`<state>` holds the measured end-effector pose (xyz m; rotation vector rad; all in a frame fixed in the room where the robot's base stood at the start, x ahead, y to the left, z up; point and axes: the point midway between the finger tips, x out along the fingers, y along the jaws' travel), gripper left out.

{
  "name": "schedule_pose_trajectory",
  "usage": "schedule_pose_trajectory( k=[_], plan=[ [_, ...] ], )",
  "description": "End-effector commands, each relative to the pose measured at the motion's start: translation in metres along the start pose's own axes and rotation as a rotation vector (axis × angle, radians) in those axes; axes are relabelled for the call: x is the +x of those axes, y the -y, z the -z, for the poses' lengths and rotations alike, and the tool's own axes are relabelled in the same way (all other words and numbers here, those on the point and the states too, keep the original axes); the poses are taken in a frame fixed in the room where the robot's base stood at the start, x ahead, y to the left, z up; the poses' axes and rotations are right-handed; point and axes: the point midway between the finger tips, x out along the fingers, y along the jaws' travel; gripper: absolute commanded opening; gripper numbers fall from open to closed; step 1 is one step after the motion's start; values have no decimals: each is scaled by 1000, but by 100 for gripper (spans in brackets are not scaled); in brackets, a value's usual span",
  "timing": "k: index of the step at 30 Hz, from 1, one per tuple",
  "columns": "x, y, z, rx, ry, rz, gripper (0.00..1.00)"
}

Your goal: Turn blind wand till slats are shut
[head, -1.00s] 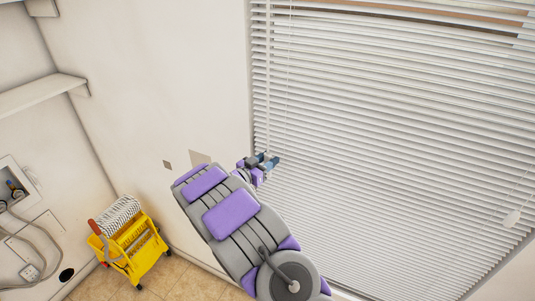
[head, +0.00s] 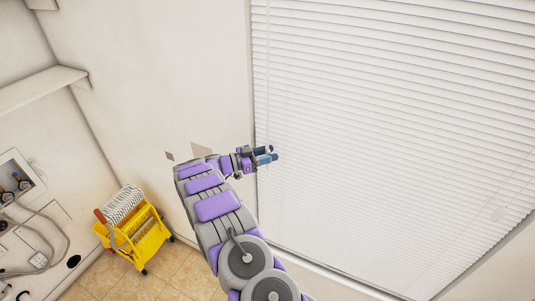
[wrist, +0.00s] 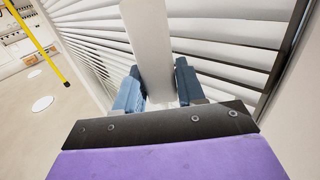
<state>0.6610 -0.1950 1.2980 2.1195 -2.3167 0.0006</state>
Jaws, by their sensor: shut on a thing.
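The window blind (head: 390,150) fills the right of the head view. Its slats look bright there, lying nearly flat against each other with only thin lines between; in the wrist view the slats (wrist: 225,57) show dark bands between them. The white wand (head: 267,70) hangs along the blind's left edge. My gripper (head: 266,154) is at the wand's lower part, close to the blind. In the wrist view, the wand (wrist: 150,45) runs between the two blue fingers of my gripper (wrist: 160,90), which are shut on it.
A yellow mop wringer bucket (head: 138,238) with a mop head stands on the tiled floor at lower left. A shelf (head: 45,88) and a wall box with hoses (head: 20,180) are on the left wall.

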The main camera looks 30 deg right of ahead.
Motion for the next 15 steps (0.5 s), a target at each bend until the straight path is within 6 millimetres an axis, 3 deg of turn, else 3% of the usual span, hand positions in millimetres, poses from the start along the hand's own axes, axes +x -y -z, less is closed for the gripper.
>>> schedule_pose_trajectory(
  k=[15],
  plan=[
    [-1, 1, -1, -1, 1, -46, 8]
  ],
)
